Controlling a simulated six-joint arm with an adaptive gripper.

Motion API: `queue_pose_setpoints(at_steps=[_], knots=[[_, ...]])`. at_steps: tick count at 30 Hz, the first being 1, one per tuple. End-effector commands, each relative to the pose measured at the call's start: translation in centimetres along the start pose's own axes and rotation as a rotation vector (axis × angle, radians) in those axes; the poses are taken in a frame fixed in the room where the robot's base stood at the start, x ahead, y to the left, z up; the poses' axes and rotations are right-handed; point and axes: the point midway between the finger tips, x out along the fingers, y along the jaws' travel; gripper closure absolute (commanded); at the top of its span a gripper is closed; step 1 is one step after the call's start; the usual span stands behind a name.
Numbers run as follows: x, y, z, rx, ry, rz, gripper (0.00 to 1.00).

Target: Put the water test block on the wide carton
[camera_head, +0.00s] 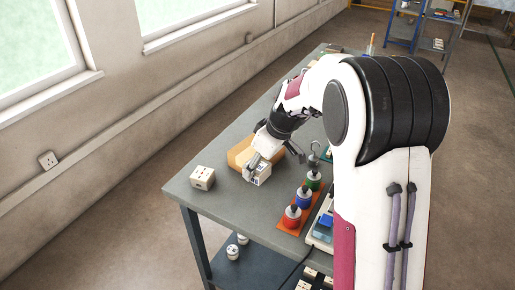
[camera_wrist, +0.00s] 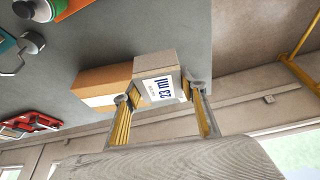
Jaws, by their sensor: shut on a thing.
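The water test block (camera_head: 261,177) is a pale grey cube. Its white label reads "23 ml" in the wrist view (camera_wrist: 160,88). My gripper (camera_head: 258,166) is shut on it, with a finger on either side in the wrist view (camera_wrist: 160,97). The wide carton (camera_head: 238,153) is a brown box on the grey table, just behind and left of the block in the head view. It also shows beside the block in the wrist view (camera_wrist: 98,80). The block and my gripper hide part of it. I cannot tell whether the block touches the carton.
A pale block with dark holes (camera_head: 202,177) stands at the table's left edge. An orange rack (camera_head: 289,227) with red, blue and green weights stands to the right, beside a scale (camera_head: 322,230). The grey table (camera_head: 240,205) is bare in front of the block.

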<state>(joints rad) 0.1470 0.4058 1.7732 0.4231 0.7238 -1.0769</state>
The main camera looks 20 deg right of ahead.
Motion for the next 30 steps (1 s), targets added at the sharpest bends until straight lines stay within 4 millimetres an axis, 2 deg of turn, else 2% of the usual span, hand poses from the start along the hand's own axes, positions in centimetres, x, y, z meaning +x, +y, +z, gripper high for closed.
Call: queue_pose_setpoints(at_steps=[12,21,30], knots=[[-0.6,3.7,-5.7,0.133,0.002,0.058,0.91],[-1.9,6.0,-8.2,0.289,0.002,0.123,0.91],[-3.9,7.8,-9.3,0.460,0.002,0.193,0.91]])
